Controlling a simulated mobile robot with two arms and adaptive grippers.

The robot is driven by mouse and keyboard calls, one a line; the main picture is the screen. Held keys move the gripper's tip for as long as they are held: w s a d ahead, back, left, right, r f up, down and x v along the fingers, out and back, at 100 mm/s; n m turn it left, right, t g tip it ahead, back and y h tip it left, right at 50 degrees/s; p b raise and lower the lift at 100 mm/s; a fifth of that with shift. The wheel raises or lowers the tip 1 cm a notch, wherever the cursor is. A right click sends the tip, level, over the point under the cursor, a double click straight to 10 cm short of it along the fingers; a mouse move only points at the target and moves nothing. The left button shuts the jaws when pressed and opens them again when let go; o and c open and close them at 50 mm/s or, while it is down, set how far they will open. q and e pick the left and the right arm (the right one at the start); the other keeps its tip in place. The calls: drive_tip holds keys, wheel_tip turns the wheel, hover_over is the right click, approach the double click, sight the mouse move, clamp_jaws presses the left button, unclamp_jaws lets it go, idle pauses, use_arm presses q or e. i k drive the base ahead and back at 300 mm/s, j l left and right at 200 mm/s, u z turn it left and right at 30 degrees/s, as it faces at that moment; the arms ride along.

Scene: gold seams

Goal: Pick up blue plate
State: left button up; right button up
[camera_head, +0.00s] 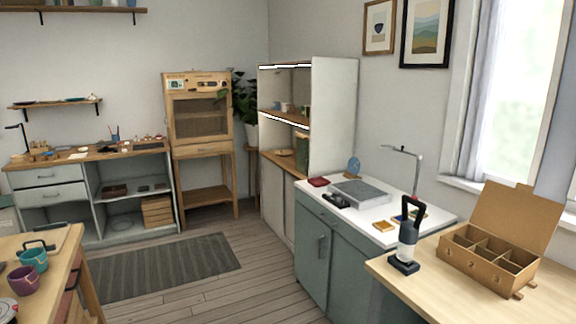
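A small round blue plate (353,167) stands upright at the back of the white countertop (330,200), near the tall shelf unit. It shows some lighter marking, too small to make out. A flat teal dish (75,99) lies on the small wall shelf at the far left, and a dark flat dish lies beside it. Neither of my grippers shows in the head view.
A grey slab (359,192), lamp (405,165) and small items stand on the white countertop. An open cardboard box (490,258) and a black-and-white tool (408,240) occupy the right table (440,295). Open floor surrounds the striped rug (165,268).

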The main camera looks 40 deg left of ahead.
sight(354, 167)
drive_tip(key=u, duration=0.95)
drive_tip(key=i+u, duration=0.45)
drive_tip(key=i, duration=0.25)
drive_tip(key=i+j+u, duration=0.2)
drive_tip(key=i+u, duration=0.25)
drive_tip(key=i, duration=0.45)
drive_tip(key=i+l+u, duration=0.1)
drive_tip(key=i+u, duration=0.3)
drive_tip(key=i, duration=0.45)
